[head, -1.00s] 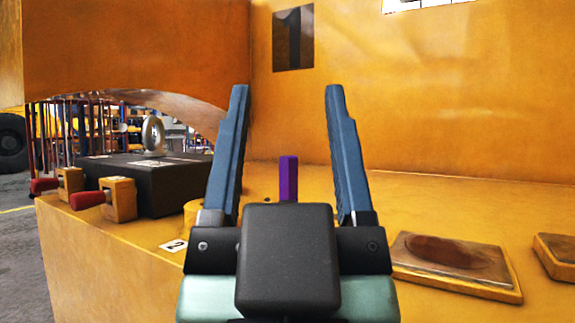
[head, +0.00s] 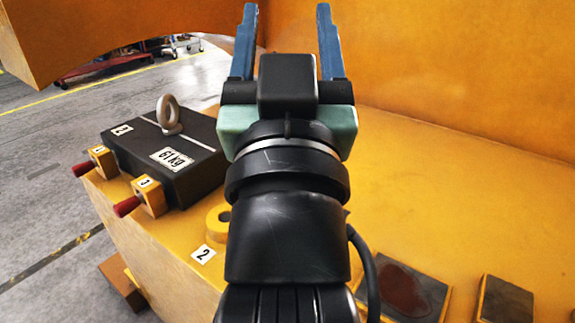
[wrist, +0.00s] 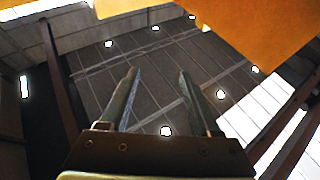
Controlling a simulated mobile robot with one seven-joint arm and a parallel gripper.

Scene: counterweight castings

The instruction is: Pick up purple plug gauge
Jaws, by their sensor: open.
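The purple plug gauge does not show in either current view. In the head view my arm covers the middle of the yellow casting ledge (head: 440,180), where it may be hidden. My gripper (head: 287,8) is open, its two blue fingers spread apart with nothing between them. In the wrist view my gripper (wrist: 158,72) also shows open and empty, with the ceiling and its lights beyond the fingers, so it points upward.
A black 61 kg block (head: 165,155) with a ring on top stands at the left of the ledge, beside red-handled clamps (head: 148,197). A yellow ring (head: 217,222) lies near my arm. Flat pads (head: 410,290) lie at front right. The right middle ledge is clear.

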